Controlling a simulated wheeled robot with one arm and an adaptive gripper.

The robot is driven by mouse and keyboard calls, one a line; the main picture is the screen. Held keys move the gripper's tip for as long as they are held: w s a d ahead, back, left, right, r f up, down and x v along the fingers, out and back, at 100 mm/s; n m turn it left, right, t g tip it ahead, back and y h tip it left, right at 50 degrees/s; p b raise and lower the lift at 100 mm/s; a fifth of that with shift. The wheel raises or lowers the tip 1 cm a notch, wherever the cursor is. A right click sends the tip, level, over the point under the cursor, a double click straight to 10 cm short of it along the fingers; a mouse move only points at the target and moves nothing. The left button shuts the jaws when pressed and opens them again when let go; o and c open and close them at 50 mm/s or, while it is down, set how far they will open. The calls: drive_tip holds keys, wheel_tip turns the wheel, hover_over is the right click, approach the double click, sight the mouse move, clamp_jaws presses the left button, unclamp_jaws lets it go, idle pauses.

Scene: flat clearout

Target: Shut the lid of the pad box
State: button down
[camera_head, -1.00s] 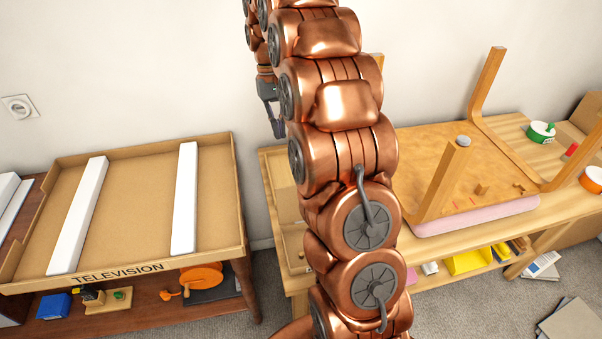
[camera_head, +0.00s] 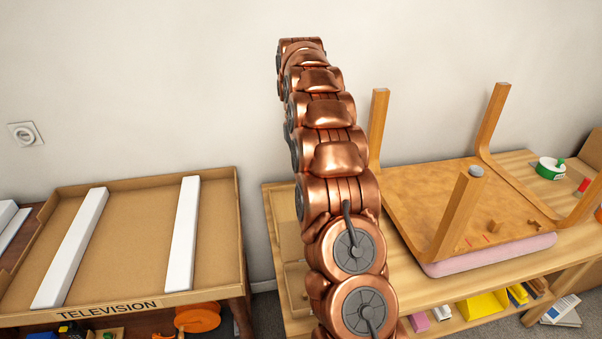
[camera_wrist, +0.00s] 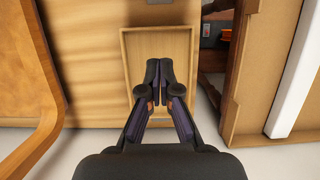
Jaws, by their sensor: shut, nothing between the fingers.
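What appears to be the pad box (camera_head: 283,222) is a tan, shallow-walled box at the left end of the wooden bench (camera_head: 408,270), partly hidden behind my arm in the head view. In the wrist view a shallow, rimmed tan box part (camera_wrist: 176,45) lies with its bare inside facing me; I cannot tell whether this is the lid or the base. My gripper (camera_wrist: 162,62) is shut and empty in front of this part, overlapping its lower half in the picture. I cannot tell if it touches. In the head view my gripper is hidden behind my arm.
An upturned wooden table (camera_head: 425,205) lies on a pink pad (camera_head: 490,255) on the bench's right side. A cardboard television tray (camera_head: 140,245) with two white strips stands left, across a narrow gap. The white wall (camera_head: 180,90) is close behind.

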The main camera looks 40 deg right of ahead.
drive_tip(key=s+a+f+p, duration=0.1)
drive_tip(key=s+a+f, duration=0.1)
drive_tip(key=s+f, duration=0.4)
drive_tip(key=shift+a+f, duration=0.25)
drive_tip(key=shift+f, duration=0.4)
idle(0.3)
drive_tip(key=shift+s, duration=0.15)
idle(0.4)
